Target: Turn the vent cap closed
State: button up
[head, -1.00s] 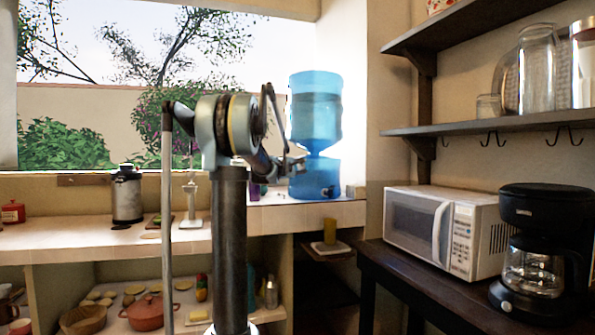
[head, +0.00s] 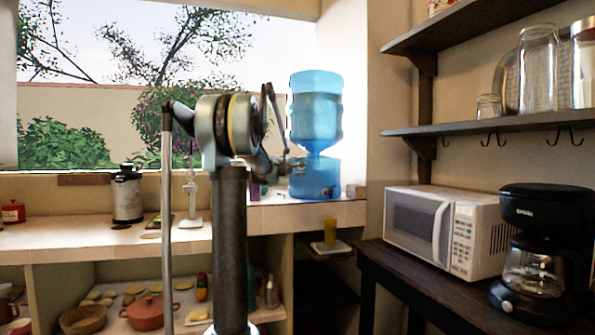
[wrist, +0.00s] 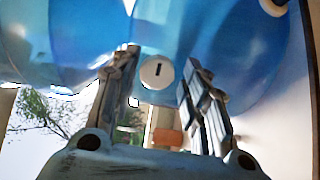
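The vent cap, a small round white cap (wrist: 157,73) with a dark slot, shows in the wrist view in front of the blue water dispenser (wrist: 215,35). The slot runs nearly upright in that picture. My gripper (wrist: 159,74) is open, with one finger on each side of the cap and visible gaps between fingers and cap. In the head view my gripper (head: 295,163) is at the left side of the dispenser (head: 316,112), near its narrow neck. The cap cannot be made out in the head view.
The dispenser stands on a tiled counter (head: 110,236). A white microwave (head: 440,228) and a black coffee maker (head: 543,250) stand on a dark table at right. Wall shelves (head: 480,128) hang above them. A second white round part (wrist: 273,5) shows at the wrist view's top right.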

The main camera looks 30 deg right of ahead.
jog(key=shift+r, duration=0.1)
jog(key=v, duration=1.2)
jog(key=shift+w+a, duration=0.1)
dwell(0.5)
